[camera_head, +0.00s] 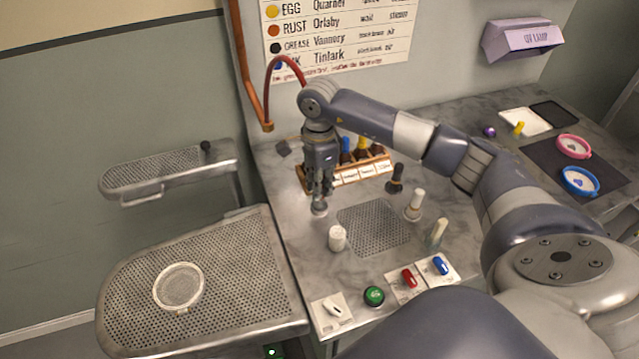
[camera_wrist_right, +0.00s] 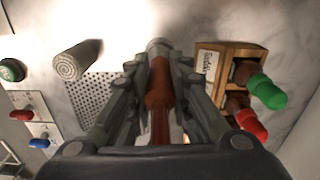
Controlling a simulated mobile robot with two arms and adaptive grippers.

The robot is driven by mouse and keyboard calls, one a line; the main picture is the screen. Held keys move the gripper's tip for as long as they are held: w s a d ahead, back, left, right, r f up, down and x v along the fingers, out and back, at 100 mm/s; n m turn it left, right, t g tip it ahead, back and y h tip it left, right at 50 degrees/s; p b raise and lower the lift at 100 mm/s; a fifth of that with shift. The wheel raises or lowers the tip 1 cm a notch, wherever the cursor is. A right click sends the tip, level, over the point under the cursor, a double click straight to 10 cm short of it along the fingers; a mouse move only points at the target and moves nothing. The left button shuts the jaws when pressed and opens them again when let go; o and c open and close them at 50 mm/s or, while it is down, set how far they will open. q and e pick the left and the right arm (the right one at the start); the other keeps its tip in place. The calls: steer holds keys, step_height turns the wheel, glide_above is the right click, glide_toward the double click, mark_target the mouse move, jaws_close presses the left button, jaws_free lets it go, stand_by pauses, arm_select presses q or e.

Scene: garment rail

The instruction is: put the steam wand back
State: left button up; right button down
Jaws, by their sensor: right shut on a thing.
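My right gripper (camera_head: 319,190) points down over the back left of the marble counter, left of the perforated plate. It is shut on the steam wand, whose pale round tip (camera_head: 319,209) shows below the fingers, close to the counter; I cannot tell whether it touches. In the right wrist view the wand's brown-red grip (camera_wrist_right: 159,85) lies between the fingers (camera_wrist_right: 160,75). A red hose (camera_head: 284,62) arcs behind my arm, near a copper pipe (camera_head: 248,60) on the wall that ends in a small fitting (camera_head: 267,127). My left gripper is not in view.
A wooden rack (camera_head: 361,178) of bottles stands right behind the gripper. Switches and a green button (camera_head: 374,296) line the front edge. Perforated ironing boards (camera_head: 235,262) are left.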

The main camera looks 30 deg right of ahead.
steer(key=shift+f, duration=0.15)
steer(key=c, duration=1.4)
jaws_free()
steer(key=o, duration=0.3)
steer(key=shift+r+p, duration=2)
steer(key=shift+r, duration=1.8)
